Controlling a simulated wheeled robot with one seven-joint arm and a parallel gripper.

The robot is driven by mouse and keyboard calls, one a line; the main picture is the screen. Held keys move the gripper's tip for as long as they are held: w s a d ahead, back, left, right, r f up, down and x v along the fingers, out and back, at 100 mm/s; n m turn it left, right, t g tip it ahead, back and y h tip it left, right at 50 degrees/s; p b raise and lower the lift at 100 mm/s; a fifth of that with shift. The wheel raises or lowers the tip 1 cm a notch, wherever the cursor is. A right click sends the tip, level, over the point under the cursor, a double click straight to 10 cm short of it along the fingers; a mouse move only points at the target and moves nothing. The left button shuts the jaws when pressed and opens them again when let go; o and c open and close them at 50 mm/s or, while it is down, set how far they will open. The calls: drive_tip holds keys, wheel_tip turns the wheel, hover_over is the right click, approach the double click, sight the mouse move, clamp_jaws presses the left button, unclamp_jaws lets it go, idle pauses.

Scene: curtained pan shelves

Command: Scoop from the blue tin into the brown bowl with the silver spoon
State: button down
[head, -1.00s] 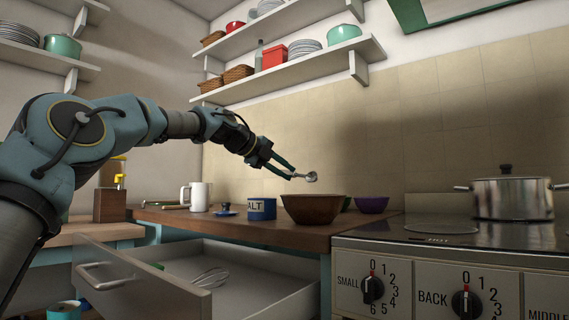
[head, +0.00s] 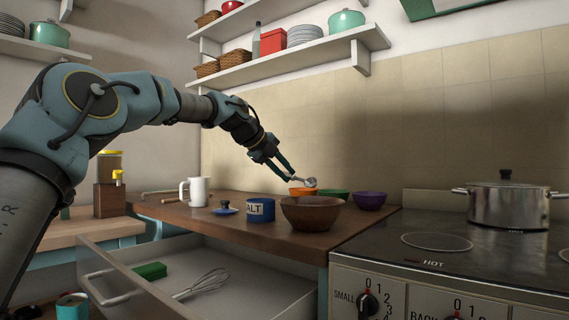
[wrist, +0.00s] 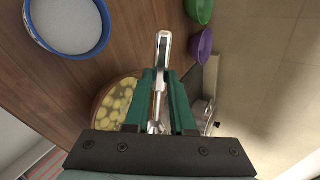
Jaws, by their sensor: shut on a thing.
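My gripper (head: 283,170) is shut on the silver spoon (head: 310,182) and holds it in the air above the brown bowl's far side. In the wrist view the spoon (wrist: 161,62) sticks out between the dark green fingers (wrist: 159,100). The brown bowl (head: 312,215) stands near the counter's front edge; in the wrist view, yellow pieces show inside it, partly hidden by my gripper. The blue tin (head: 260,211), marked "ALT" where visible, stands just left of the bowl. It is open and holds white contents (wrist: 68,22). Whether the spoon carries anything is unclear.
Orange (head: 302,191), green (head: 335,195) and purple (head: 369,200) bowls stand behind the brown bowl. A blue lid (head: 225,209) and white mug (head: 195,191) are left of the tin. An open drawer (head: 250,290) juts out below; the stove with a pot (head: 507,204) is right.

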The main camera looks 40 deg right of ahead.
drive_tip(key=shift+s+d+r+y+p, duration=0.15)
drive_tip(key=shift+y+p, duration=0.3)
drive_tip(key=shift+p, duration=1.1)
drive_tip(key=shift+w+r+y+p, duration=0.15)
drive_tip(key=shift+y+p, duration=0.25)
drive_tip(key=shift+p, duration=1.2)
drive_tip(key=shift+s+d+r+y+p, duration=0.15)
drive_tip(key=shift+y+p, duration=0.3)
drive_tip(key=shift+p, duration=1.1)
drive_tip(key=shift+a+f+p, duration=0.15)
drive_tip(key=shift+f+p, duration=0.05)
drive_tip(key=shift+p, duration=0.2)
drive_tip(key=shift+r+y, duration=0.1)
drive_tip(key=shift+y, duration=0.2)
drive_tip(key=shift+r+p, duration=0.2)
drive_tip(key=shift+p, duration=1.35)
drive_tip(key=y+p, duration=0.2)
drive_tip(key=p, duration=0.7)
drive_tip(key=d+r+y+p, duration=0.1)
drive_tip(key=y+p, duration=0.1)
drive_tip(key=p, duration=0.7)
drive_tip(key=shift+r+n+t, duration=0.15)
drive_tip(key=shift+n+t, duration=0.15)
drive_tip(key=shift+t, duration=0.1)
drive_tip(key=p, duration=0.1)
drive_tip(key=y+p, duration=0.1)
drive_tip(key=p, duration=0.1)
drive_tip(key=shift+d+r+y, duration=0.1)
drive_tip(key=shift+d+y, duration=0.1)
drive_tip(key=shift+y, duration=0.1)
